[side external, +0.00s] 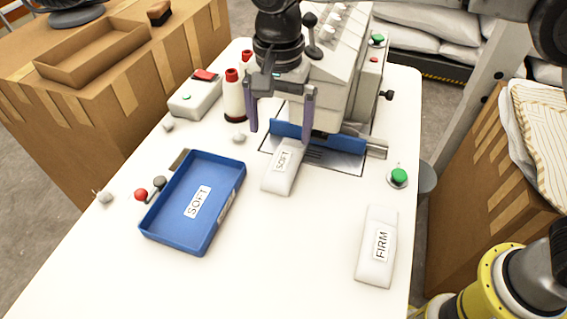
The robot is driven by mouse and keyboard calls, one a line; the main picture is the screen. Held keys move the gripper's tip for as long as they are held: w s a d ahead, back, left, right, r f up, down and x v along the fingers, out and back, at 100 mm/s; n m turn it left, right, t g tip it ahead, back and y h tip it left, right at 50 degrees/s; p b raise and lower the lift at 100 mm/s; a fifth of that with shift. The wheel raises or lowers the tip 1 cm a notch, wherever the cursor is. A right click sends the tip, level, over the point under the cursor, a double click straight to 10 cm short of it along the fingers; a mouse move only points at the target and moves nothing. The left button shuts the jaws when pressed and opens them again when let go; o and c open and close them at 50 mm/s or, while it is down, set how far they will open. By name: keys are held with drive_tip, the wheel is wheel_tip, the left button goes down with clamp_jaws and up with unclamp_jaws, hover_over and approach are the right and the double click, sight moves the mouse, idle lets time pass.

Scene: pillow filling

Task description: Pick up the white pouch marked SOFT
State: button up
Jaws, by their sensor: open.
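The white pouch marked SOFT (283,178) lies on the white table near the middle, its far end by the blue guard of the machine. My gripper (280,123) is above and just behind the pouch's far end, pointing down. Its two fingers are spread wide and nothing is held between them. I cannot tell exactly how high the fingertips are above the pouch. A second white pouch marked FIRM (373,262) lies apart at the front right of the table.
A blue tray labelled SOFT (157,234) sits empty to the left of the pouch. The grey machine (335,85) with its blue guard (341,145) stands behind. Thread spools (235,95) and a button box (196,97) are at the back left. The front middle of the table (280,265) is clear.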

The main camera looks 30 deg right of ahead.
sight(280, 166)
wheel_tip(280, 166, down, 11)
drive_tip(key=shift+s+a+f, duration=0.1)
drive_tip(key=shift+f, duration=0.1)
idle(0.4)
drive_tip(key=shift+c, duration=0.2)
drive_tip(key=c, duration=1.4)
drive_tip(key=shift+r, duration=0.15)
